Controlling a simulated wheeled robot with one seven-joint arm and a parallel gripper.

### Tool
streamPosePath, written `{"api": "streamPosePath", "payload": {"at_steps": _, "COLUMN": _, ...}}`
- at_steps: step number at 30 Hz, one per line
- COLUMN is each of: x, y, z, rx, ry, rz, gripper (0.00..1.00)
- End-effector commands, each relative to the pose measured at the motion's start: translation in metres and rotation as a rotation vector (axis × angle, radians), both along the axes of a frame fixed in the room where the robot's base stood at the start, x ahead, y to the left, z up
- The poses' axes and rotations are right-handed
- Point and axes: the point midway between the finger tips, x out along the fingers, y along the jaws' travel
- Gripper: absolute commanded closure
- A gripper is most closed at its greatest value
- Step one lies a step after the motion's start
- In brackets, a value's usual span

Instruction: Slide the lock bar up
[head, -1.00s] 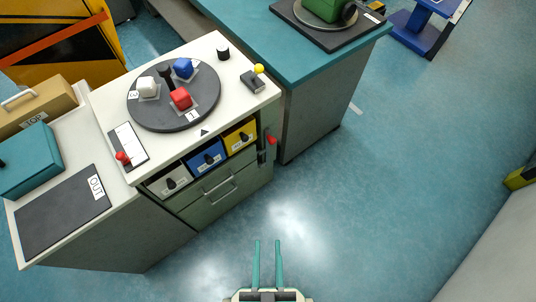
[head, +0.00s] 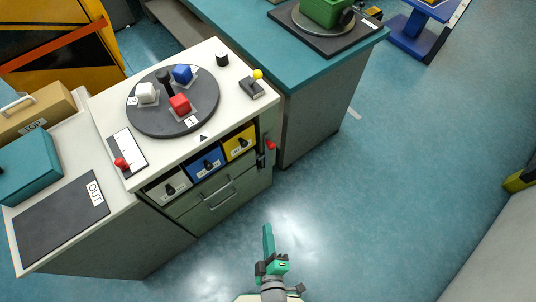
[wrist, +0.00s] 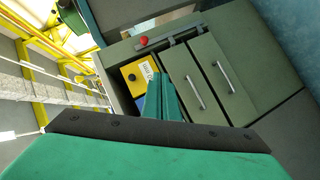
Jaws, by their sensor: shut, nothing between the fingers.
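The lock bar is a slim dark bar (head: 260,161) on the front right edge of the cabinet, with a red knob (head: 271,146) near its top. In the wrist view, the scene is turned sideways, and the red knob (wrist: 143,41) sits on a long grey strip (wrist: 168,32). My gripper (head: 267,227) has green fingers, seen almost edge-on in the head view. It is over the floor in front of the cabinet, apart from the bar. In the wrist view, the fingers (wrist: 160,77) are together and empty, overlapping the drawer fronts in the picture.
White, blue and yellow drawers (head: 239,143) sit above a wider handled drawer (head: 215,194). A turntable (head: 174,101) with coloured blocks is on the cabinet top. A teal bench (head: 310,66) stands close to its right side. Open floor (head: 400,200) lies right of my gripper.

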Motion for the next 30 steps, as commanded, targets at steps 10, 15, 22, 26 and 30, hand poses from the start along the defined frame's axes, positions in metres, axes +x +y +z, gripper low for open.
{"api": "streamPosePath", "payload": {"at_steps": 10, "x": 0.118, "y": -0.002, "z": -0.072, "rx": -0.791, "ry": -0.022, "rz": 0.232, "gripper": 1.00}}
{"api": "streamPosePath", "payload": {"at_steps": 15, "x": 0.179, "y": 0.003, "z": -0.089, "rx": -1.162, "ry": -0.026, "rz": 0.322, "gripper": 1.00}}
{"api": "streamPosePath", "payload": {"at_steps": 22, "x": 0.235, "y": 0.011, "z": -0.095, "rx": -1.497, "ry": -0.019, "rz": 0.395, "gripper": 1.00}}
{"api": "streamPosePath", "payload": {"at_steps": 26, "x": 0.246, "y": 0.013, "z": -0.096, "rx": -1.569, "ry": -0.018, "rz": 0.410, "gripper": 1.00}}
{"api": "streamPosePath", "payload": {"at_steps": 30, "x": 0.255, "y": 0.013, "z": -0.098, "rx": -1.581, "ry": -0.017, "rz": 0.412, "gripper": 1.00}}
